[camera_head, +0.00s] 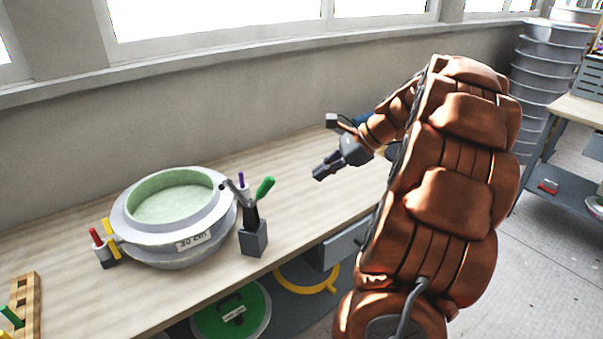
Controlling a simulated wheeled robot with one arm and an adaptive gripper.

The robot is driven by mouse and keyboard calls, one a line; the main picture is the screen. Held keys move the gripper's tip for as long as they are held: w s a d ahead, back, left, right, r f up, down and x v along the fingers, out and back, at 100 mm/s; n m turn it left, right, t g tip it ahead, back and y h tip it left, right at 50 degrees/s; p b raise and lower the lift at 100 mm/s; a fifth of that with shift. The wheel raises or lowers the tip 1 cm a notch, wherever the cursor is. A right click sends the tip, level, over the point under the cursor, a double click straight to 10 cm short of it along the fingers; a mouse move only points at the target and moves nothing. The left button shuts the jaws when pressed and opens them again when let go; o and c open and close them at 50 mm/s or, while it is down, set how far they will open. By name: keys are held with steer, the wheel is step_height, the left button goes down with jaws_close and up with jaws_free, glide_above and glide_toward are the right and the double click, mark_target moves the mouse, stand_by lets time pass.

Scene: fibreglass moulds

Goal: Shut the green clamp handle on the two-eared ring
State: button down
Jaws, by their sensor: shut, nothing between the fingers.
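A round grey ring mould (148,226) with a pale green inside stands on the wooden bench at the left, with a "30 cm" label on its front. A clamp (253,238) on a dark block stands at the ring's right side. Its green handle (265,188) points up and leans right, and a dark arm reaches left toward the ring's rim. I cannot tell whether the arm touches the rim. My gripper (321,174) is shut and empty, above the bench to the right of the green handle and apart from it. The ring's far side is partly hidden.
A red-handled clamp (97,240) beside a yellow piece stands left of the ring, and a purple handle (240,179) shows behind the green one. A wooden rack (27,303) is at lower left. A green lid (235,312) lies below the bench.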

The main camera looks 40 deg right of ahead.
mark_target(274, 179)
steer(key=w+a+f+p, duration=0.3)
steer(key=w+a+f, duration=0.1)
steer(key=w+a, duration=0.2)
steer(key=shift+w+a+f, duration=0.3)
steer(key=shift+w+a, duration=0.1)
steer(key=shift+a, duration=0.25)
steer(key=shift+w+a+r+p, duration=0.25)
steer(key=shift+w+r+p, duration=0.2)
steer(key=shift+p, duration=0.2)
steer(key=shift+w+a+r+p, duration=0.25)
steer(key=shift+w+r+p, duration=0.05)
steer(key=shift+r+p, duration=0.3)
steer(key=shift+w+a+r+p, duration=0.4)
steer(key=shift+w+p, duration=0.2)
steer(key=shift+w, duration=0.1)
steer(key=shift+w+a+r+p, duration=0.3)
steer(key=shift+w+a+p, duration=0.1)
steer(key=shift+w+p, duration=0.25)
steer(key=shift+w+a+r, duration=0.1)
steer(key=shift+a, duration=0.05)
